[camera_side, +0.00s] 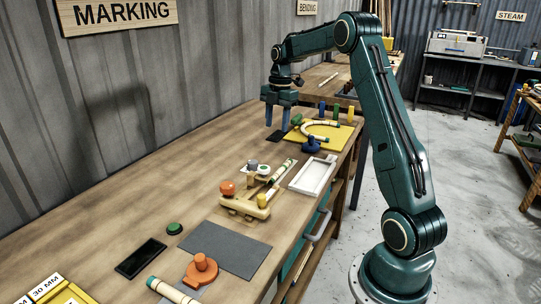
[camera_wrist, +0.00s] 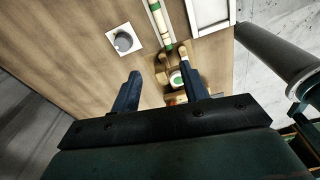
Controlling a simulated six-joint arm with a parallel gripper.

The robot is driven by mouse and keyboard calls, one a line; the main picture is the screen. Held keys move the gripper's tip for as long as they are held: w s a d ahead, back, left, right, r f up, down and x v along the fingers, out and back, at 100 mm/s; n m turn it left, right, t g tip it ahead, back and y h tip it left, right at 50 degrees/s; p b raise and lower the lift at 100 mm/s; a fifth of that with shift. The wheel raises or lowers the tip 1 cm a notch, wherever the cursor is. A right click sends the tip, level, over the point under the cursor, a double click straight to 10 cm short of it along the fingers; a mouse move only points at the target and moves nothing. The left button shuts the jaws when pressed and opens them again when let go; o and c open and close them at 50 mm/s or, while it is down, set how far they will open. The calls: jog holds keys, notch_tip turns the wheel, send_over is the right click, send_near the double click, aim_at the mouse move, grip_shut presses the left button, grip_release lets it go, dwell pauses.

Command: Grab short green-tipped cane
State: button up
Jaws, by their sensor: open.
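A pale cane with green bands (camera_side: 282,172) lies slanted by the wooden fixture (camera_side: 240,208) in the side view; the cane also shows at the top of the wrist view (camera_wrist: 160,20). Another pale cane with a green end (camera_side: 172,291) lies at the near table edge, partly cut off by the frame. I cannot tell which one is the short cane. My gripper (camera_side: 277,126) is open and empty, pointing down above the far part of the table, apart from both canes. In the wrist view its fingers (camera_wrist: 162,76) are spread, with the fixture beyond them.
A yellow board (camera_side: 335,140) with a curved cane and several coloured pegs stands near my gripper. A white tray (camera_side: 312,175) lies right of the fixture. A grey mat (camera_side: 225,248), an orange knob piece (camera_side: 201,271) and a black slab (camera_side: 140,258) lie nearer. The left table strip is clear.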

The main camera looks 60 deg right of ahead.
jog(key=d+f+n, duration=0.1)
jog(key=d+f, duration=0.3)
jog(key=shift+s+d+n, duration=0.25)
jog(key=shift+d+n, duration=0.15)
jog(key=shift+f, duration=0.1)
send_over(281, 168)
jog(key=shift+d+f, duration=0.25)
jog(key=shift+f, duration=1.85)
jog(key=shift+d+f, duration=0.2)
jog(key=shift+f, duration=1.85)
jog(key=shift+a+f, duration=0.25)
jog(key=shift+f, duration=1.05)
jog(key=shift+a+f, duration=0.2)
jog(key=shift+f, duration=1.1)
grip_shut()
